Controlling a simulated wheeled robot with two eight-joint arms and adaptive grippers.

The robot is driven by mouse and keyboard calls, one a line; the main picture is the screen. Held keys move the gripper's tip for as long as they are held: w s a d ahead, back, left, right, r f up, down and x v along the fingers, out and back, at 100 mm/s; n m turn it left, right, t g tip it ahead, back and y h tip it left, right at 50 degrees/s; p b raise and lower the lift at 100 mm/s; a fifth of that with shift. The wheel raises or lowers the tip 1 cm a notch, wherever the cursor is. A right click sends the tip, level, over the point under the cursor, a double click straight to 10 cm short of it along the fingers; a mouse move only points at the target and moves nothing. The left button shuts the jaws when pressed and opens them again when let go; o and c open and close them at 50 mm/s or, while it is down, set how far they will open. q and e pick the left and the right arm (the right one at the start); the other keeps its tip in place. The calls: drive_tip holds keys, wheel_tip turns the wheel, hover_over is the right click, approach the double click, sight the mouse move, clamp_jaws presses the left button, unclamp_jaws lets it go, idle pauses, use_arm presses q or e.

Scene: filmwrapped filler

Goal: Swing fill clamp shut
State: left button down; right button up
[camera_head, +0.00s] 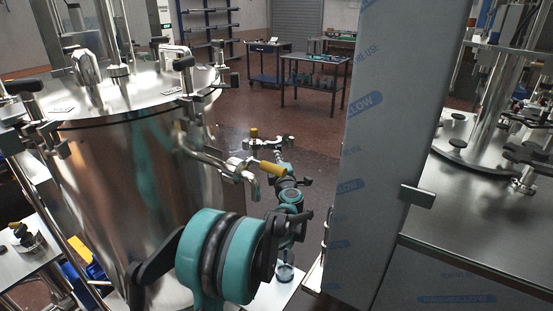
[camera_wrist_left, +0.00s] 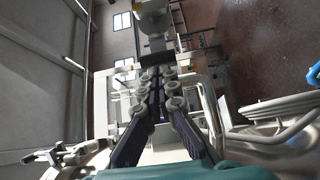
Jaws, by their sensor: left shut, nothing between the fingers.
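A steel tank (camera_head: 130,170) fills the left of the head view, with black-knobbed clamps around its lid. A fitting with a thick yellow handle (camera_head: 266,166) sticks out from its right side. A smaller metal fitting with a yellow tip (camera_head: 254,133) shows just behind it. I cannot tell which of these is the fill clamp. My left gripper (camera_head: 296,183) is at the end of my teal arm, close to the yellow handle; contact is unclear. In the left wrist view my left gripper (camera_wrist_left: 157,78) is shut and its dark fingers are empty.
A tall film-wrapped panel (camera_head: 385,150) stands close to the right of my left arm. A steel table (camera_head: 490,235) with more clamps lies beyond it. Curved pipes (camera_wrist_left: 285,130) run at the right of the wrist view. Floor (camera_head: 290,115) behind is open, with workbenches (camera_head: 318,62) further back.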

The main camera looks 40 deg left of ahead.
use_arm(q)
drive_tip(key=shift+w, duration=0.15)
drive_tip(key=shift+w+d+n+g+y, duration=0.1)
drive_tip(key=shift+w+n+g+y, duration=0.1)
drive_tip(key=shift+n+g+y, duration=0.1)
